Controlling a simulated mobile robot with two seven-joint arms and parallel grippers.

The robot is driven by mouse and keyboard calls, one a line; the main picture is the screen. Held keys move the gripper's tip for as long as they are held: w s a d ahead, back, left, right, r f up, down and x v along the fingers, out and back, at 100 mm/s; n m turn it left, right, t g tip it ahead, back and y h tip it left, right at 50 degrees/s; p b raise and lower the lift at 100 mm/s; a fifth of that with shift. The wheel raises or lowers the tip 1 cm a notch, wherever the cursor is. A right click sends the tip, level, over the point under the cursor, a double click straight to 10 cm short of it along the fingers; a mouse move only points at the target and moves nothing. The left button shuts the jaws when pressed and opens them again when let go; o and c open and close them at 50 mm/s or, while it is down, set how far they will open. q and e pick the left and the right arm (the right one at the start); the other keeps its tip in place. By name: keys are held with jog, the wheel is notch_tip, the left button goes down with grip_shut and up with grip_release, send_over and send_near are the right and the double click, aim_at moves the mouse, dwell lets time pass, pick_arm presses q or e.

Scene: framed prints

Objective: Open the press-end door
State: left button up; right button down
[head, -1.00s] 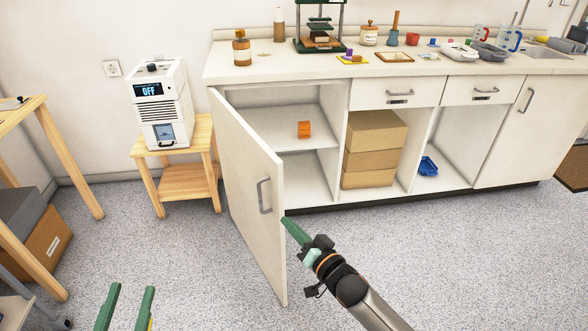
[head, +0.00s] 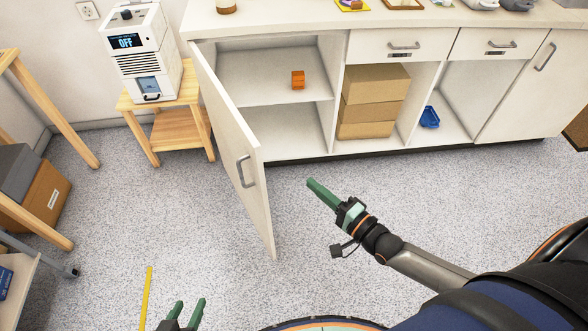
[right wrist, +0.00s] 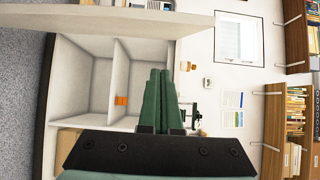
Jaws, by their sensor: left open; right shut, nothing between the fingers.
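The press-end door (head: 232,150) is a white cabinet door with a grey bar handle (head: 246,171), swung wide open at the left end of the counter. It also shows in the right wrist view (right wrist: 110,19). Behind it the cabinet interior (head: 270,62) is exposed, with an orange block (head: 298,80) on its shelf. My right gripper (head: 311,183) has its green fingers shut and empty, to the right of the door and apart from it. My left gripper (head: 190,305) is open and empty at the bottom edge, away from the door.
A wooden stool (head: 167,128) with a white device (head: 143,60) stands left of the door. A yellow strip (head: 146,298) shows near my left gripper. The floor before the cabinet is clear.

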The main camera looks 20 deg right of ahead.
pick_arm(q)
jog(key=shift+s+a+f+b, duration=0.1)
jog(key=shift+f+b, duration=0.2)
jog(key=shift+b, duration=0.05)
pick_arm(e)
jog(key=w+a, duration=0.7)
jog(key=w, duration=0.1)
jog(key=shift+w+a, duration=0.2)
